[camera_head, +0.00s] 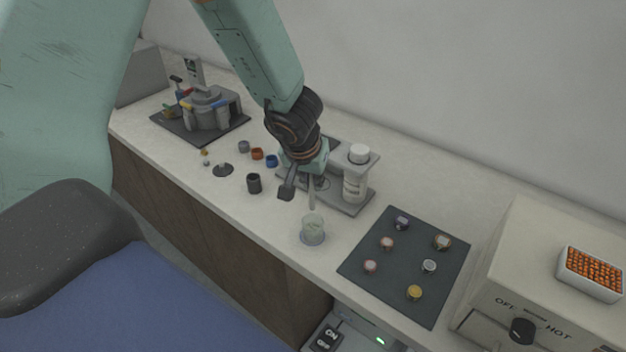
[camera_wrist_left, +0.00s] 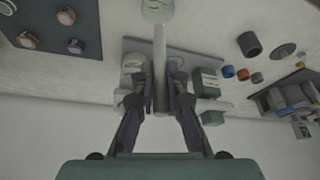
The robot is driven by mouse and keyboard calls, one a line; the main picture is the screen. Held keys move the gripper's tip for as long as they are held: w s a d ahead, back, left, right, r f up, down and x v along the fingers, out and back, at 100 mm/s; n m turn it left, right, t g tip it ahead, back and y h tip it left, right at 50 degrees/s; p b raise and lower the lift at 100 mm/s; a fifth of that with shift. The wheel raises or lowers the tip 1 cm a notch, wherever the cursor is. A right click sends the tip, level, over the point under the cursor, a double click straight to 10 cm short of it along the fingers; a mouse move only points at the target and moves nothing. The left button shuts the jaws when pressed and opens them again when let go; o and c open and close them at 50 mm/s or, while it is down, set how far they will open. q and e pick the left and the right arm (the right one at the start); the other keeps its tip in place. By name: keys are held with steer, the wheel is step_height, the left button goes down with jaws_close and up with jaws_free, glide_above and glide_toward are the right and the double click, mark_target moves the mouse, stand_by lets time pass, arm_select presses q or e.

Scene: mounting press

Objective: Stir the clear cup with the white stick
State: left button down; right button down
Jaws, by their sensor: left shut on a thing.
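The clear cup (camera_head: 313,232) stands upright on the white counter, left of the dark mat. It also shows at the top edge of the left wrist view (camera_wrist_left: 157,10). My left gripper (camera_head: 300,188) is above and behind the cup, pointing down. In the left wrist view its fingers (camera_wrist_left: 160,92) are shut on the white stick (camera_wrist_left: 159,50). The stick (camera_head: 312,192) hangs roughly upright, with its lower end at the cup's mouth. I cannot tell how far the tip is inside the cup. My right gripper is not in view.
A dark mat (camera_head: 375,268) with several small mounts lies right of the cup. A black cup (camera_head: 254,183) and small coloured caps are to the left. A heater (camera_head: 540,290) stands far right.

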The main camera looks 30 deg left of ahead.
mark_target(313, 208)
arm_select(q)
steer(key=shift+s+d+f+b, duration=0.1)
steer(key=shift+d+f+b, duration=0.15)
steer(key=shift+f+b, duration=0.3)
steer(key=shift+w+a+f+b, duration=0.1)
steer(key=shift+a+f+b, duration=0.05)
steer(key=shift+f+b, duration=0.45)
steer(key=shift+w+a+f+b, duration=0.1)
steer(key=shift+a+f+b, duration=0.05)
steer(key=shift+f+b, duration=0.4)
steer(key=shift+s+d+f+b, duration=0.15)
steer(key=shift+d+f+b, duration=0.1)
steer(key=shift+f+b, duration=0.35)
steer(key=shift+a+f+b, duration=0.2)
steer(key=shift+f+b, duration=0.55)
steer(key=shift+f, duration=0.55)
steer(key=shift+d+f+b, duration=0.2)
steer(key=shift+f+b, duration=0.45)
steer(key=shift+f, duration=0.25)
steer(key=shift+a, duration=0.15)
